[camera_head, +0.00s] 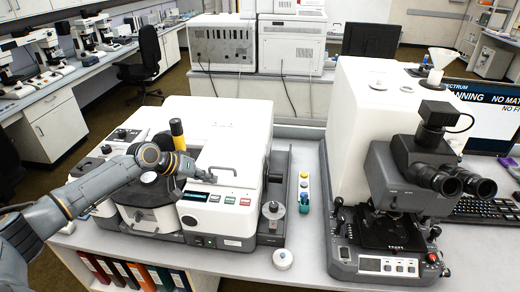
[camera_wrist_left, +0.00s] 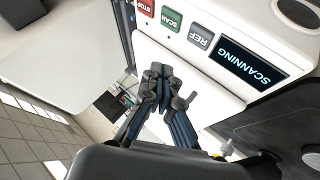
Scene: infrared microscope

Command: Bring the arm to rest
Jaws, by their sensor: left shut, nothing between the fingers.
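My left arm comes in from the left in the head view and reaches over the white spectrometer (camera_head: 222,130). My left gripper (camera_head: 232,170) is shut and empty, just above the front part of that instrument. In the left wrist view the gripper's fingers (camera_wrist_left: 160,75) are together with nothing held. Beyond them are the STOP button (camera_wrist_left: 146,8), the SCAN button (camera_wrist_left: 171,19) and the REF button (camera_wrist_left: 199,38). The display (camera_wrist_left: 245,60) beside them reads SCANNING. I cannot tell whether the fingertips touch the panel. My right gripper does not show.
The infrared microscope (camera_head: 364,110) stands on the bench to the right, with a monitor (camera_head: 490,110) and keyboard (camera_head: 482,210) beyond. A small round white container (camera_head: 283,259) sits near the bench's front edge. Coloured binders (camera_head: 130,273) stand below the bench.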

